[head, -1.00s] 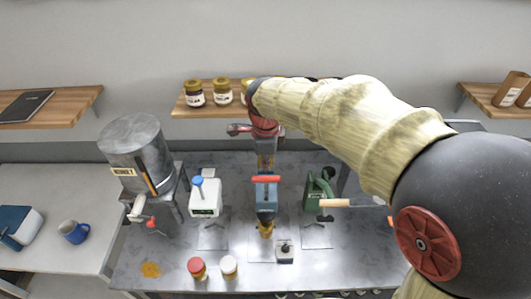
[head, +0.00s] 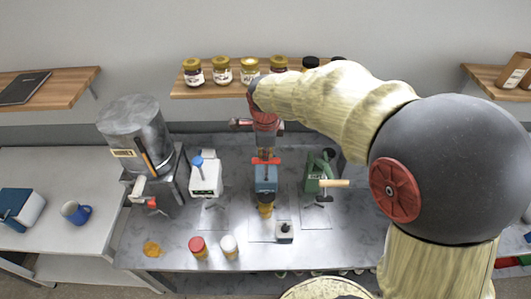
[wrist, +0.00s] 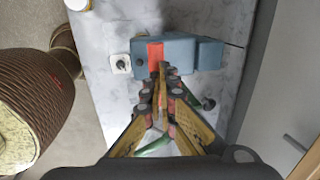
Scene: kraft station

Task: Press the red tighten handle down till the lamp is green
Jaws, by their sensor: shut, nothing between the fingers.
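The red handle (head: 266,161) is a short crossbar at the top of a blue machine (head: 266,181) on the steel table. It also shows as a red strip in the wrist view (wrist: 155,53), beside the blue housing (wrist: 197,53). My gripper (head: 265,153) is shut and empty, pointing down at the handle from above. In the wrist view its fingertips (wrist: 160,70) overlap the lower part of the red strip. I cannot tell whether they touch it. I cannot make out a lit lamp in either view, so its colour is not visible.
A white device with a blue top (head: 206,178) stands left of the blue machine, a green press (head: 317,172) right. A small grey box with a black knob (head: 284,233) and two jars, red-lidded (head: 198,248) and white-lidded (head: 229,246), stand in front. A honey tank (head: 136,125) is far left.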

